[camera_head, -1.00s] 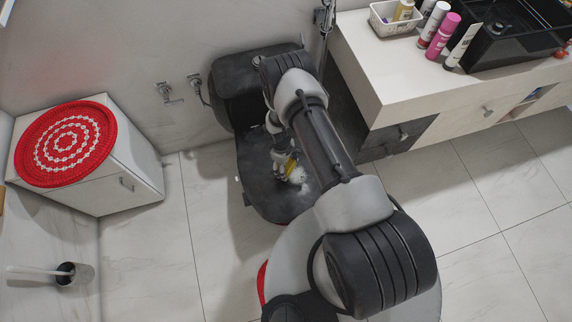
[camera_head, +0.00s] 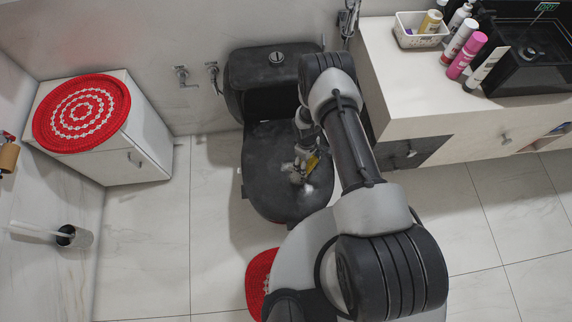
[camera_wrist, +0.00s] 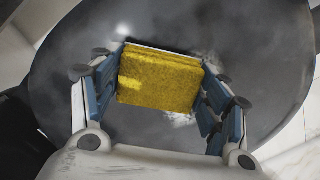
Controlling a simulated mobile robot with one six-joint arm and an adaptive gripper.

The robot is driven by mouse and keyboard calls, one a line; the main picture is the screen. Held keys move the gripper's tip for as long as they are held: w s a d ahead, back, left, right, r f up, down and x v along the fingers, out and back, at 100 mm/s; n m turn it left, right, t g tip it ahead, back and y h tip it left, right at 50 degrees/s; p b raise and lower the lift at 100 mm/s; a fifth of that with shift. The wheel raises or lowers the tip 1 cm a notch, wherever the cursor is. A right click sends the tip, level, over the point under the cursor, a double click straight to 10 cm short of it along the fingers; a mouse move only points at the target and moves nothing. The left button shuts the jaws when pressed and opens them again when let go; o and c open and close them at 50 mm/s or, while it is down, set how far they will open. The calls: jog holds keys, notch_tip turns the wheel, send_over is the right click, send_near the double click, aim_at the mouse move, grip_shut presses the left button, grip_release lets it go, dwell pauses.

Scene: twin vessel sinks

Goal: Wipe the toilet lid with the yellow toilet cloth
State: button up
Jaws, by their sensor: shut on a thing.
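The black toilet (camera_head: 268,88) stands against the wall with its lid (camera_head: 265,165) down. The lid also fills much of the wrist view (camera_wrist: 245,50) and carries pale, whitish smudges. My gripper (camera_head: 305,168) is over the lid's right front part. In the wrist view my gripper (camera_wrist: 160,95) is shut on the yellow cloth (camera_wrist: 158,80), a thick sponge-like pad held between blue finger pads. Whether the cloth touches the lid is hard to tell.
A counter (camera_head: 420,105) with a black sink (camera_head: 525,60), bottles (camera_head: 460,42) and a white basket (camera_head: 418,38) is at the right. A white cabinet (camera_head: 145,140) with a red round mat (camera_head: 82,112) is at the left. A toilet brush (camera_head: 70,236) stands lower left.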

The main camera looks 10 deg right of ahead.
notch_tip(320, 180, up, 2)
jog(key=shift+a+r+p, duration=0.1)
jog(key=shift+a+p, duration=0.05)
jog(key=shift+p, duration=0.25)
jog(key=shift+r+p, duration=1.15)
jog(key=shift+r, duration=1)
